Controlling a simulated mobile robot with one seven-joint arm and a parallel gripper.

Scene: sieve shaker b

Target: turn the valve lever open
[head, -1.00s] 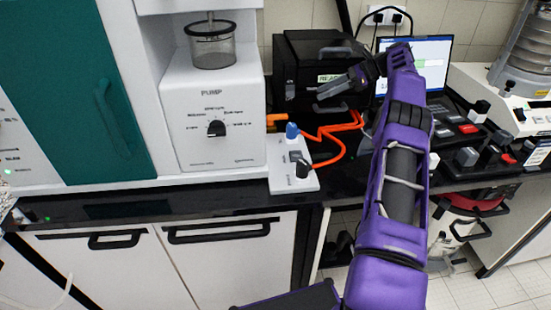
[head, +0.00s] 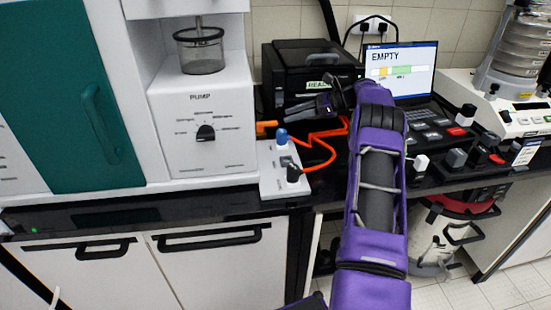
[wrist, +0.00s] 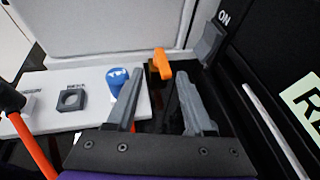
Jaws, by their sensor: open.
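An orange lever (head: 266,126) sticks out just right of the white pump housing; I take it to be the valve lever. In the wrist view the orange lever (wrist: 160,64) lies just beyond the fingertips, roughly between them, with a dark part beneath it. I cannot tell whether anything touches it. My gripper (head: 304,107) is open and empty, its fingers pointing left toward the lever in front of the black box. In the wrist view my gripper (wrist: 159,82) shows both grey fingers spread apart.
The pump (head: 202,160) is left, the black box (head: 285,62) behind, a grey ON switch (wrist: 209,43) near the fingers.

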